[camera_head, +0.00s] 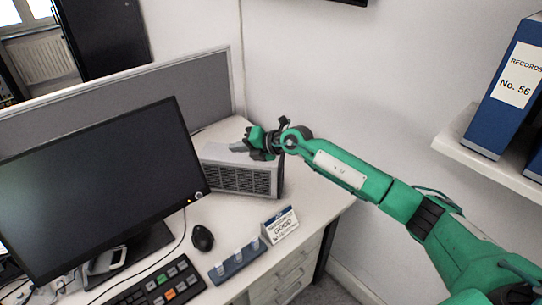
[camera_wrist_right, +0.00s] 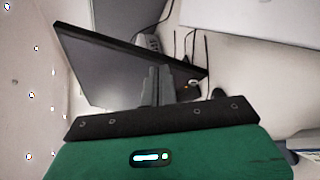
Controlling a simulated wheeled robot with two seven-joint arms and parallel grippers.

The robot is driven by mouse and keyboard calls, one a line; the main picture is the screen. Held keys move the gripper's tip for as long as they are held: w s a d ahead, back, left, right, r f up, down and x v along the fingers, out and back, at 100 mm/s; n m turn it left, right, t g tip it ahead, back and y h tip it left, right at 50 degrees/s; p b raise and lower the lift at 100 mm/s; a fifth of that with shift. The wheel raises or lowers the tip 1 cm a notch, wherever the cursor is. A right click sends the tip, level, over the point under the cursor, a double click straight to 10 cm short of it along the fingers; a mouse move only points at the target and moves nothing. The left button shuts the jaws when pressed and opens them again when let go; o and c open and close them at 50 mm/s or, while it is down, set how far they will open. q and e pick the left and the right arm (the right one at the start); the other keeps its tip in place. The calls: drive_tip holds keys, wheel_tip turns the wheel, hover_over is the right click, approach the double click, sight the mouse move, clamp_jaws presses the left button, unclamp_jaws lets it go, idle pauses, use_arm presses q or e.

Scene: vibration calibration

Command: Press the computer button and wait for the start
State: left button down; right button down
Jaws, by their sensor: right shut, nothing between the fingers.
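The computer (camera_head: 245,180) is a low grey box with a dark vented front, lying on the desk against the partition. My right gripper (camera_head: 240,147) is over the top of the computer, its fingers together, empty and pointing left. Whether it touches the casing, I cannot tell. In the right wrist view the closed fingers (camera_wrist_right: 158,85) show in front of the monitor. The monitor (camera_head: 110,190) has a dark screen with a small orange light at its lower right corner; it also shows in the right wrist view (camera_wrist_right: 105,70). No computer button is clearly visible. My left gripper is out of view.
On the desk are a black mouse (camera_head: 202,238), a dark keyboard (camera_head: 160,285) with coloured keys, a blue-grey holder (camera_head: 238,260) and a small sign (camera_head: 280,226). A grey partition (camera_head: 190,90) stands behind. A shelf (camera_head: 490,155) with blue binders (camera_head: 508,95) juts out at right.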

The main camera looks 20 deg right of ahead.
drive_tip(key=w+d+r+h, duration=0.1)
drive_tip(key=w+d+h, duration=0.1)
drive_tip(key=d, duration=0.4)
drive_tip(key=w+d+r+h, duration=0.1)
drive_tip(key=w+d+h, duration=0.1)
drive_tip(key=d+h, duration=0.2)
drive_tip(key=d, duration=0.2)
drive_tip(key=shift+w+d, duration=0.15)
drive_tip(key=shift+d, duration=0.2)
drive_tip(key=shift+a+g, duration=0.1)
drive_tip(key=shift+g, duration=0.2)
